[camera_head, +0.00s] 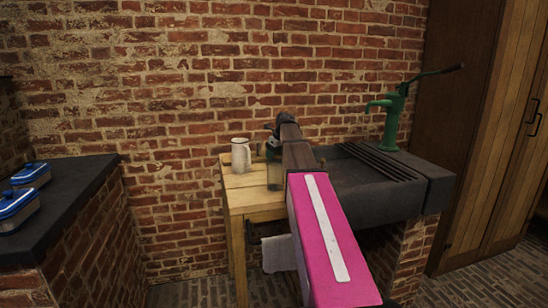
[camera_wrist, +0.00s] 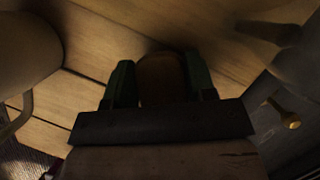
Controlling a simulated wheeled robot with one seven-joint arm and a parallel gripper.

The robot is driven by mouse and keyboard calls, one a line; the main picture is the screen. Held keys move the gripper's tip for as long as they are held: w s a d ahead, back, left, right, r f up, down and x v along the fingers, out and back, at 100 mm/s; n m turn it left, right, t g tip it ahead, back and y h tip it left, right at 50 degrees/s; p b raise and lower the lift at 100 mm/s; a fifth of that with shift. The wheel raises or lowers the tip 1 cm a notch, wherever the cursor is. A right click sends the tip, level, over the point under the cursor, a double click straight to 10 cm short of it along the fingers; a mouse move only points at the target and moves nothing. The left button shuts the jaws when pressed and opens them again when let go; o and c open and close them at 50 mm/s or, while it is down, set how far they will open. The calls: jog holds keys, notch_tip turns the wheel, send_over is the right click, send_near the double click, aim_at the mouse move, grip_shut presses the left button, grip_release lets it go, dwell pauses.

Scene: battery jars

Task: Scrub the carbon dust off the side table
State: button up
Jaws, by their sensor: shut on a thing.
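The side table (camera_head: 242,204) is a light wooden table against the brick wall; its planks fill much of the wrist view (camera_wrist: 90,62). My gripper (camera_wrist: 160,82) is low over the tabletop, its two green fingers shut on a brown rounded thing (camera_wrist: 161,72). I cannot tell what this thing is or whether it touches the planks. In the head view, my arm hides most of the gripper and what it holds. I cannot make out carbon dust; the dark patches on the wood may be shadow.
A white jug (camera_head: 240,155) stands at the table's back left, close left of my gripper in the wrist view (camera_wrist: 25,50). A greenish glass jar (camera_head: 274,177) stands beside my gripper. A dark sink (camera_head: 372,191) with a green pump (camera_head: 392,120) borders the table's right.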

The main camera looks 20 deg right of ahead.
jog(key=shift+r, duration=2.4)
jog(key=shift+r, duration=1.5)
jog(key=shift+s, duration=0.1)
jog(key=shift+t+y, duration=0.4)
jog(key=shift+t, duration=0.2)
jog(key=s+d+r, duration=0.2)
jog(key=shift+s+r, duration=0.35)
send_over(280, 153)
jog(key=shift+s+a+f, duration=0.1)
jog(key=shift+s+f, duration=0.05)
jog(key=shift+f, duration=1.1)
jog(key=shift+s+a+f, duration=0.1)
jog(key=shift+f, duration=1.1)
jog(key=shift+f, duration=0.15)
jog(key=shift+f, duration=2.35)
